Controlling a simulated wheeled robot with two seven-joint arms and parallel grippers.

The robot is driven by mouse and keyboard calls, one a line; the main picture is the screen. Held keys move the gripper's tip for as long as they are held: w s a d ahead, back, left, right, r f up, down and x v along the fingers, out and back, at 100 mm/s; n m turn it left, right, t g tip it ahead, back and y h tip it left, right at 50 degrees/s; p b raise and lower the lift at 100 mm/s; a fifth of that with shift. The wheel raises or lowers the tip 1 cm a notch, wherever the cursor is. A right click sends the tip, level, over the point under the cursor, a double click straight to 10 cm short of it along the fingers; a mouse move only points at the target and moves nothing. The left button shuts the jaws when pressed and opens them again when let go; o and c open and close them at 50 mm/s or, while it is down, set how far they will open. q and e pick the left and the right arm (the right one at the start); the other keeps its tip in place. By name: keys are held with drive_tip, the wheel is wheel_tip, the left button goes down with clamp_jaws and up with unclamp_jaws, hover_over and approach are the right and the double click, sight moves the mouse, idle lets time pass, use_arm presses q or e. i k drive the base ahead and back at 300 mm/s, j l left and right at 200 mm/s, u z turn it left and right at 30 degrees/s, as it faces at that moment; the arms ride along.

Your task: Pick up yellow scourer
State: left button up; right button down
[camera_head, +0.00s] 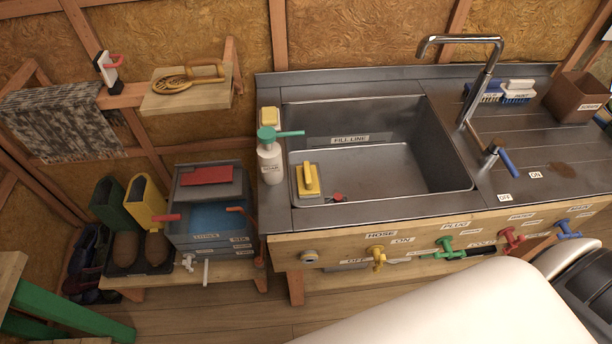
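A small yellow block with a paler top (269,117), which looks like the scourer, sits on the left rim of the steel sink counter, behind a white soap bottle (270,163) with a green pump. I cannot tell for certain which is the scourer. Neither of my grippers shows in the head view.
A tall chrome tap (484,83) stands at the back right of the basin. Brushes (507,91) and a brown box (577,97) are on the right drainboard. Coloured valves (447,248) line the front. A grey bin (207,225) stands left of the sink.

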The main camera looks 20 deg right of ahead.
sight(308, 186)
drive_tip(key=z, duration=1.9)
drive_tip(key=j+u, duration=0.25)
drive_tip(key=u, duration=0.2)
drive_tip(key=k+j+u, duration=0.1)
drive_tip(key=j+u, duration=0.3)
drive_tip(key=l, duration=0.1)
